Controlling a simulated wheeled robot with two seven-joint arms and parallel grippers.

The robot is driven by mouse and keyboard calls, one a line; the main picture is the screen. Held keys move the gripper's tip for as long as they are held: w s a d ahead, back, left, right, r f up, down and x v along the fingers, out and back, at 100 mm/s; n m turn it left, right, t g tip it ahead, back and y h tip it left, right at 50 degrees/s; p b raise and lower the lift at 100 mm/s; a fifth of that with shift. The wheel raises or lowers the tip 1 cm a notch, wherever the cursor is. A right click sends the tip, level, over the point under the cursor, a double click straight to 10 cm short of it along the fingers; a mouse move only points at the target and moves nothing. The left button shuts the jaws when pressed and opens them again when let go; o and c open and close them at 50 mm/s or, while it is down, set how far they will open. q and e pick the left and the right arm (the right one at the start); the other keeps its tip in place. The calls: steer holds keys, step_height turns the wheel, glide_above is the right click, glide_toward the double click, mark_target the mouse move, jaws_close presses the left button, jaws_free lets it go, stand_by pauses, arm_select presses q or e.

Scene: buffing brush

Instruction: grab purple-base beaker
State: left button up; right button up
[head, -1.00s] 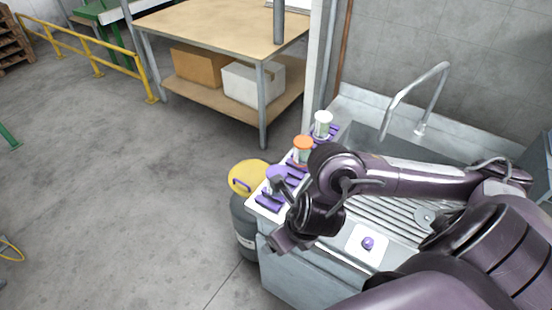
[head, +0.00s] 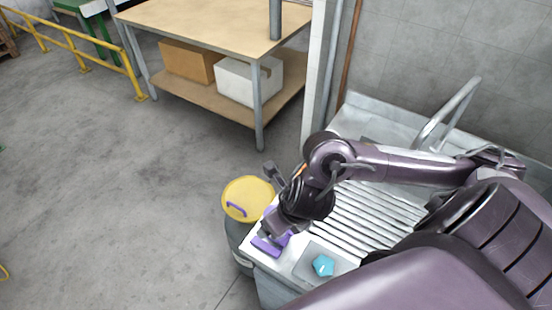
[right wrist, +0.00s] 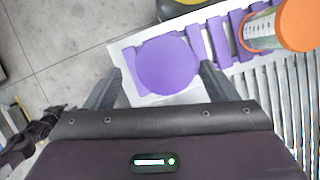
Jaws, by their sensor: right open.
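The purple-base beaker shows in the right wrist view as a round purple disc (right wrist: 167,66), seen from above over a purple rack piece. My right gripper (right wrist: 161,72) is open, with one finger on each side of the disc; I cannot tell whether they touch it. In the head view my right gripper (head: 268,200) is over the near left corner of the sink counter, by a purple rack piece (head: 270,244). The beaker is hidden there behind my gripper and wrist.
An orange-topped beaker (right wrist: 294,22) stands close to the right among purple rack bars (right wrist: 217,42). A yellow-lidded drum (head: 247,199) is beside the counter. A cyan piece (head: 323,265) lies on a plate near the ridged drainboard (head: 365,215). Open floor is left.

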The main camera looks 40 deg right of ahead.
steer(key=x, duration=0.5)
steer(key=shift+d+b, duration=0.35)
steer(key=shift+w+f, duration=0.1)
steer(key=shift+w, duration=0.05)
arm_select(q)
steer(key=shift+w+d+f, duration=0.15)
steer(key=shift+w+f, duration=0.25)
arm_select(e)
steer(key=c, duration=1.1)
